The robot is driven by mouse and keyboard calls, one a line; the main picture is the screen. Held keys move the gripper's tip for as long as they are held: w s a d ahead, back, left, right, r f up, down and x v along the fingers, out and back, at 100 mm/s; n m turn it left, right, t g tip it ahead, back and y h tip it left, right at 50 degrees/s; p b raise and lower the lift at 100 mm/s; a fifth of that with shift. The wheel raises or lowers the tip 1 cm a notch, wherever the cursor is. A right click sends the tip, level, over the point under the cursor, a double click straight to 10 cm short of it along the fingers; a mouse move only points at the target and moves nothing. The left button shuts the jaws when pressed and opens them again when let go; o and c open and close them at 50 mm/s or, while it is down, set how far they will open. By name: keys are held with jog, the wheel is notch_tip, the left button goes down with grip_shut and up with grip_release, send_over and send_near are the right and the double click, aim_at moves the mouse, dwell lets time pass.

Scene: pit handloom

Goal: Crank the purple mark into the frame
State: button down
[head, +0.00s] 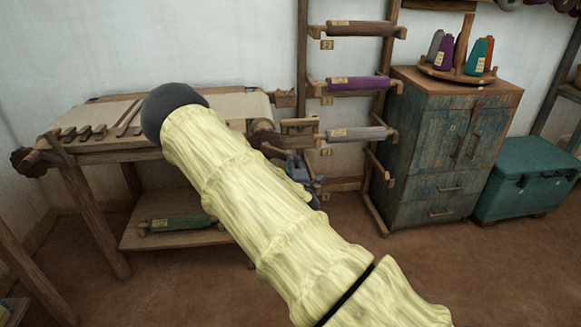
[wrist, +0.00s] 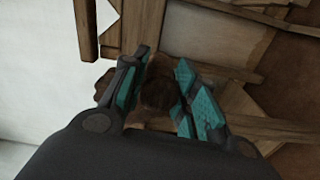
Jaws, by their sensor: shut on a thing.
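The wooden loom stands at the left in the head view, with pale cloth (head: 235,106) stretched across its top. My yellow-sleeved arm crosses in front and hides part of it. My gripper (head: 303,172) is at the loom's right end, mostly behind my arm. In the wrist view my gripper (wrist: 158,95) has its teal-padded fingers on either side of a dark brown wooden knob (wrist: 158,92), which looks like the crank's handle. It is shut on this knob. I cannot make out a purple mark on the visible cloth in either view.
A wall rack holds cloth rolls, one of them purple (head: 355,83). A worn blue-grey cabinet (head: 420,150) with thread cones (head: 478,55) on top stands right of it, beside a teal chest (head: 525,178). A green roll (head: 178,223) lies on the loom's lower shelf. The front floor is clear.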

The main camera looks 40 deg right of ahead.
jog(key=shift+s, duration=0.1)
jog(key=c, duration=1.1)
grip_release()
jog(key=shift+d, duration=0.1)
jog(key=v, duration=1.2)
